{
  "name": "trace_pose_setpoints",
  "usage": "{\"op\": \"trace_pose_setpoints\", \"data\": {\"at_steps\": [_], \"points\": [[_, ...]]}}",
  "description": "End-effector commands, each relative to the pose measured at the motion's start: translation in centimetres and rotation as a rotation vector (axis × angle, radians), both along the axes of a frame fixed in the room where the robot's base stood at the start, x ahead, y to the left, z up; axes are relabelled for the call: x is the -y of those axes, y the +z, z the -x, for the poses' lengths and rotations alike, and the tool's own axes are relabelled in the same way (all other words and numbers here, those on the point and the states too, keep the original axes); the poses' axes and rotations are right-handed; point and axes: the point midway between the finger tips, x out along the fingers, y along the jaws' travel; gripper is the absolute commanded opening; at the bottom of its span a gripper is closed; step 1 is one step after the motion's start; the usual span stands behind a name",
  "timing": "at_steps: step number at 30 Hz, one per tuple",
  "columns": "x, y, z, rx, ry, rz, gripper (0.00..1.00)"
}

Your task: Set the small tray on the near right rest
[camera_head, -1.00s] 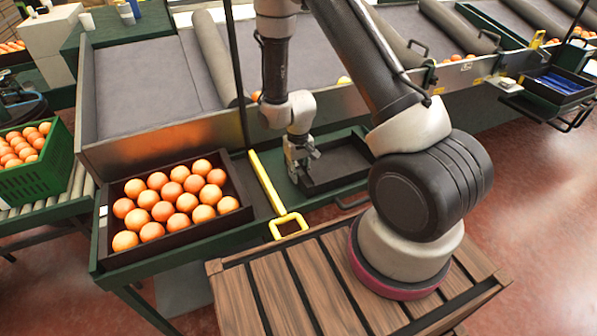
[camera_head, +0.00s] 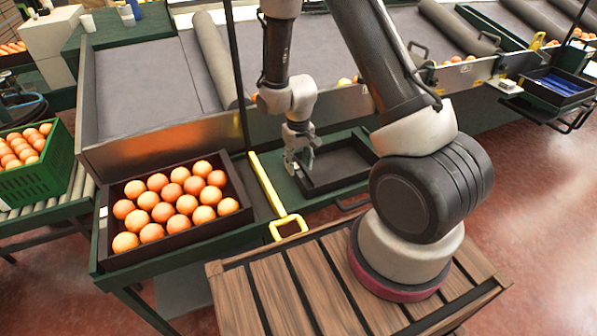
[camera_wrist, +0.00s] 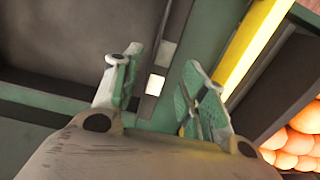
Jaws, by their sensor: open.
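The small tray (camera_head: 341,184) is black, shallow and empty. It lies flat on a green shelf to the right of the yellow bar in the head view. My gripper (camera_head: 300,163) is open at the tray's left wall. In the wrist view, the tray's dark inside (camera_wrist: 60,45) fills the upper left, and its wall with a white tag runs up between my spread fingers (camera_wrist: 163,95). One finger is on the tray's inner side, the other over the green surface. Whether the fingers touch the wall or are above it, I cannot tell.
A slatted wooden platform (camera_head: 300,285) is in front. A dark tray with blue things (camera_head: 570,99) is at the far right.

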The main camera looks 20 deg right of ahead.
Motion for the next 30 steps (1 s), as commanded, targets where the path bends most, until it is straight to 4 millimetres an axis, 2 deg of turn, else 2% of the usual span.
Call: {"op": "trace_pose_setpoints", "data": {"at_steps": [1,6,13,16,20,21,23,24,27,30], "points": [[0.0,1.3,-0.1,0.005,0.0,-0.001,0.43],[0.0,4.8,0.0,0.003,0.0,0.0,0.43],[0.1,7.5,0.1,0.003,-0.001,-0.001,0.43],[0.5,10.1,0.1,0.025,-0.004,-0.005,0.43],[1.9,16.4,1.2,0.081,-0.01,-0.014,0.43],[2.5,18.6,2.0,0.1,-0.014,-0.016,0.43],[3.3,21.9,3.4,0.13,-0.017,-0.02,0.43],[3.9,24.0,4.5,0.15,-0.018,-0.02,0.43],[5.2,28.5,7.7,0.2,-0.023,-0.023,0.43],[6.4,32.1,11.5,0.25,-0.029,-0.023,0.43]]}}
